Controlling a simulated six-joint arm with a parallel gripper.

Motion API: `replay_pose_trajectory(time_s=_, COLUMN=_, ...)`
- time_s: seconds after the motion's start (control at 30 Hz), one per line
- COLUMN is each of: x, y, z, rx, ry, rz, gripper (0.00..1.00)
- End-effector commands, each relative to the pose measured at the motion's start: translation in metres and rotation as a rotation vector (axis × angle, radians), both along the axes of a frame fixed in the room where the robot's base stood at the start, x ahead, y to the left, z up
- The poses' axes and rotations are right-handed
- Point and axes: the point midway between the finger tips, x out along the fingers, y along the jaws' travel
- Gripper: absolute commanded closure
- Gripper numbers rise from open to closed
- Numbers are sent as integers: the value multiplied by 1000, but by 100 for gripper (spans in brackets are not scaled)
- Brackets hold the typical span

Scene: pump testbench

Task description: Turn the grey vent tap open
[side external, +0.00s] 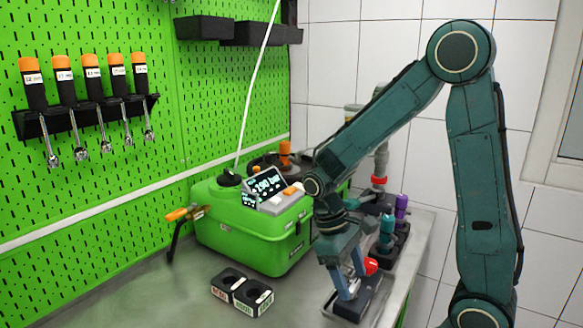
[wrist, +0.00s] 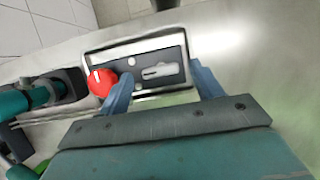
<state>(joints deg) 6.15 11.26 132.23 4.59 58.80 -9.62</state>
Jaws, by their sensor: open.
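The grey vent tap (wrist: 160,71) is a small lever-shaped handle on a dark plate in the wrist view. The handle lies roughly along the plate's long side. My gripper (wrist: 160,74) is open, with one blue finger at each end of the handle and a gap on both sides. In the side external view my gripper (side external: 349,288) points down over the plate, and the tap is hidden behind the fingers.
A green pump case (side external: 240,225) with a display stands left of my arm. Teal and purple fittings (side external: 387,228) stand behind the plate. Bare bench (wrist: 260,60) lies right of the plate in the wrist view.

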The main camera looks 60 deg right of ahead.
Motion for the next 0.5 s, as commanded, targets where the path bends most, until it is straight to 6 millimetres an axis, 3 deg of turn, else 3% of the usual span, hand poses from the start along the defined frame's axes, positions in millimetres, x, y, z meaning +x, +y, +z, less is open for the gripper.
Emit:
replay_pose_trajectory(time_s=0.47, x=-4, y=0, z=-10, rx=1, ry=0, rz=0, gripper=35)
replay_pose_trajectory(time_s=0.5, x=-4, y=0, z=-10, rx=1, ry=0, rz=0, gripper=38)
